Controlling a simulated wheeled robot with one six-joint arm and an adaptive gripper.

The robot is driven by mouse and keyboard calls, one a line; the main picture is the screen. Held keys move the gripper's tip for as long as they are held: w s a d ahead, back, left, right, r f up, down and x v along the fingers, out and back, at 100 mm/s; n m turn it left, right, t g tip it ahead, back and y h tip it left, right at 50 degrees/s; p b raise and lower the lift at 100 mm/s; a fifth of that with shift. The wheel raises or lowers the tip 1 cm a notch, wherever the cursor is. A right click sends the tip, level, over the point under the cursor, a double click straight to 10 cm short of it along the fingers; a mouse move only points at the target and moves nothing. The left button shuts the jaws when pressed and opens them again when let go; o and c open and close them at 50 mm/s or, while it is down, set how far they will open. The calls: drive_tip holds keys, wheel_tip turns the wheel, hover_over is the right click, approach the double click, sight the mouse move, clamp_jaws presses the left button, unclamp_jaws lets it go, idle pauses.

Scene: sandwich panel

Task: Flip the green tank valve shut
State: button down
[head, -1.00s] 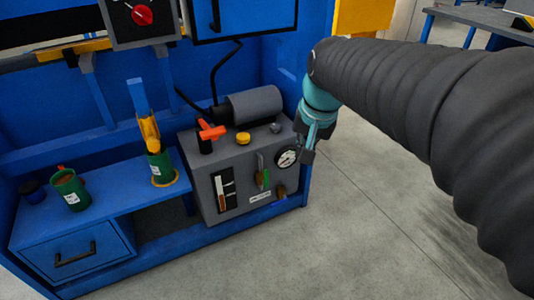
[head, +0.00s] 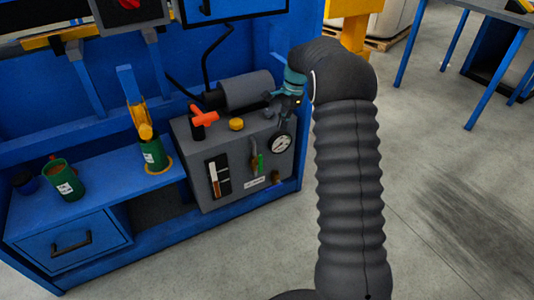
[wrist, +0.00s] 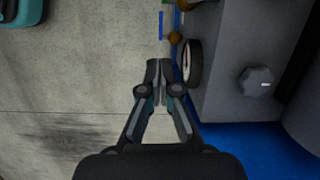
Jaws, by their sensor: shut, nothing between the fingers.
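The green tank valve lever (head: 260,163) stands roughly upright on the front of the grey tank unit (head: 226,158), left of the round gauge (head: 280,143). My gripper (head: 301,126) points down beside the unit's front right corner, to the right of the green lever and apart from it. In the wrist view its fingertips (wrist: 160,68) are together and empty, just beside the gauge (wrist: 193,62). A brass valve part (wrist: 175,38) shows beyond the fingertips. I cannot make out the green lever clearly in the wrist view.
An orange handle (head: 204,117), a yellow cap (head: 236,124) and a grey knob (wrist: 256,80) are on top. Green cups stand on the blue bench (head: 110,187) to the left. Open floor lies right and in front.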

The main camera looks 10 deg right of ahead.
sight(259, 163)
drive_tip(key=f, duration=0.1)
drive_tip(key=w+f, duration=0.1)
drive_tip(key=f, duration=0.1)
drive_tip(key=shift+w+d+m, duration=0.2)
drive_tip(key=shift+w+m, duration=0.05)
drive_tip(key=shift+m, duration=0.15)
drive_tip(key=s+a+f, duration=0.2)
drive_tip(key=a+f, duration=0.4)
drive_tip(key=f, duration=0.3)
drive_tip(key=shift+f+b, duration=0.3)
drive_tip(key=shift+s+r, duration=0.1)
